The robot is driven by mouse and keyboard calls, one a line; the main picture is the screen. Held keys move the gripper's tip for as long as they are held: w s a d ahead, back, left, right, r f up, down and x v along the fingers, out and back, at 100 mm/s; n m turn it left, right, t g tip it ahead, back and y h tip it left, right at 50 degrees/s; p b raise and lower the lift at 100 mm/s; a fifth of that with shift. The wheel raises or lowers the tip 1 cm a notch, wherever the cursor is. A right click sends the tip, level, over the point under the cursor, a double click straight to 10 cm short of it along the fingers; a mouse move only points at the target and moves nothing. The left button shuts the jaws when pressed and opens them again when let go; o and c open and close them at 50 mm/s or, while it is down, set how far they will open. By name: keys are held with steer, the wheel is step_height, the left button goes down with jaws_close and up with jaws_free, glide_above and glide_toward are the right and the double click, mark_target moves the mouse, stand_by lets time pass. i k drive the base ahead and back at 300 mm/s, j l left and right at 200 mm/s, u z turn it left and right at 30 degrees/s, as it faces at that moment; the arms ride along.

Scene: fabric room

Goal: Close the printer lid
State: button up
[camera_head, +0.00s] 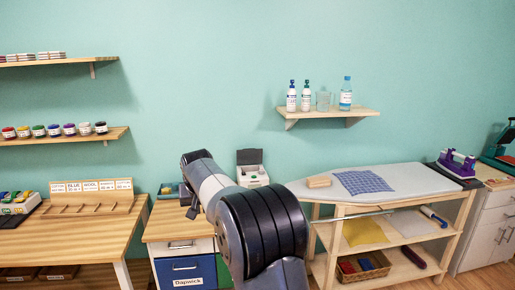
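A small white device with a raised lid, which looks like the printer (252,176), stands against the wall on the small drawer cabinet, just right of my arm. Its lid (250,157) stands up at the back, above a dark opening, so it looks open. My arm reaches from the bottom centre up and left across the view. A dark part at its far end, probably my gripper (192,211), hangs over the cabinet, left of the printer and apart from it in the picture. My arm hides most of it, so its fingers cannot be made out.
An ironing board (415,178) with a checked cloth (363,182) and a purple iron (457,164) is at right. A wooden desk (70,232) with a labelled rack (92,196) is at left. A wall shelf (329,113) holds bottles.

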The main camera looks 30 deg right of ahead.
mark_target(249, 156)
steer(key=i+l+z, duration=0.1)
steer(key=i+l, duration=0.85)
steer(key=i+l+z, duration=0.1)
steer(key=i+l, duration=0.75)
steer(key=i, duration=0.2)
